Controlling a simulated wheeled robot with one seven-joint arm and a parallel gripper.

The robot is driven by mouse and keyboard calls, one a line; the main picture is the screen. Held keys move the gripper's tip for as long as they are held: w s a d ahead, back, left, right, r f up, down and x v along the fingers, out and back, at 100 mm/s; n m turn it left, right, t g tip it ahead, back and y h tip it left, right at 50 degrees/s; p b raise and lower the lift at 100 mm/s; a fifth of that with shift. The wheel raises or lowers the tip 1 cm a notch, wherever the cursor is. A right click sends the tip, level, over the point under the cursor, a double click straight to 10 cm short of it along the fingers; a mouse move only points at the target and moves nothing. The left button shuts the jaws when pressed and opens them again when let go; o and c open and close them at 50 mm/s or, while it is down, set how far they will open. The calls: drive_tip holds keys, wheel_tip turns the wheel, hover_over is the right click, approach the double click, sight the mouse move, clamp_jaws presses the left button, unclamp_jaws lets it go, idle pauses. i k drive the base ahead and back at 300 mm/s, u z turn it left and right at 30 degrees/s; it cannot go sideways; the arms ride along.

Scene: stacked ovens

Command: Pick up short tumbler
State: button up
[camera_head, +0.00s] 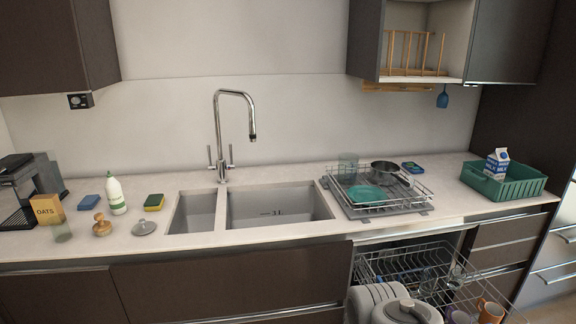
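A small clear glass tumbler (62,232), short and upright, stands on the counter at the far left, in front of the oats box (48,208). A second clear glass (348,165), larger and greenish, stands at the back left of the dish rack. More clear glass shapes (428,279) show in the open dishwasher rack, partly hidden by wires. I cannot tell for certain which glass is the one named. My gripper is not in view.
A wooden stamp-like object (102,226), a grey lid (144,228), a white bottle (117,196) and a sponge (154,202) stand right of the small glass. The sink (281,205) is mid-counter. The dishwasher rack (400,255) sticks out at the lower right. A green crate (515,190) is far right.

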sight(457, 280)
drive_tip(key=z, duration=2.3)
drive_tip(key=i, duration=1.35)
drive_tip(key=u, duration=2.9)
